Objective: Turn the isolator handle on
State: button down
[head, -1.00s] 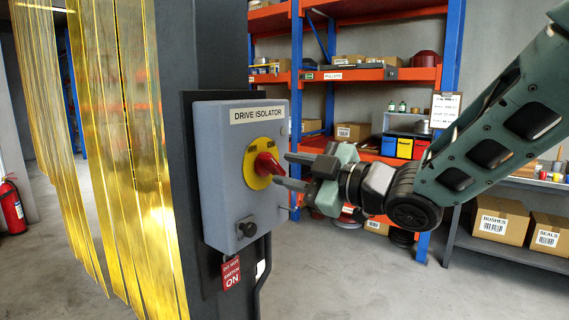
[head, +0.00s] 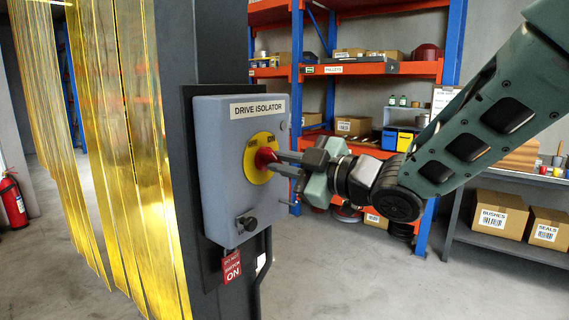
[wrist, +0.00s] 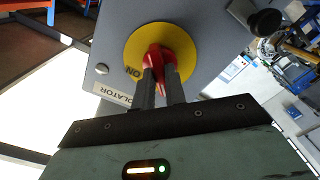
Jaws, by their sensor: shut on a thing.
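The grey drive isolator box (head: 215,165) is fixed to a dark column. On its front is a yellow disc (head: 254,175) with a red handle (head: 265,157); both also show in the wrist view, the disc (wrist: 186,45) behind the handle (wrist: 157,57). My gripper (head: 275,164) is shut on the red handle, with one finger on each side of it in the wrist view (wrist: 161,80). The word ON shows on the disc beside the handle in the wrist view. The fingers hide part of the handle and disc.
A black knob (head: 247,226) sits low on the box, and a red "do not switch on" tag (head: 231,267) hangs below it. Yellow strip curtains (head: 128,130) hang at the left. Shelving (head: 372,70) stands behind my arm. The floor to the lower right is clear.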

jog(key=m+p, duration=0.1)
jog(key=m, duration=0.7)
jog(key=shift+m, duration=0.3)
jog(key=m+p, duration=0.2)
jog(key=m, duration=0.3)
jog(key=shift+m+p, duration=1.2)
jog(key=shift+m, duration=0.8)
jog(key=c, duration=1.4)
grip_release()
jog(key=shift+c, duration=0.2)
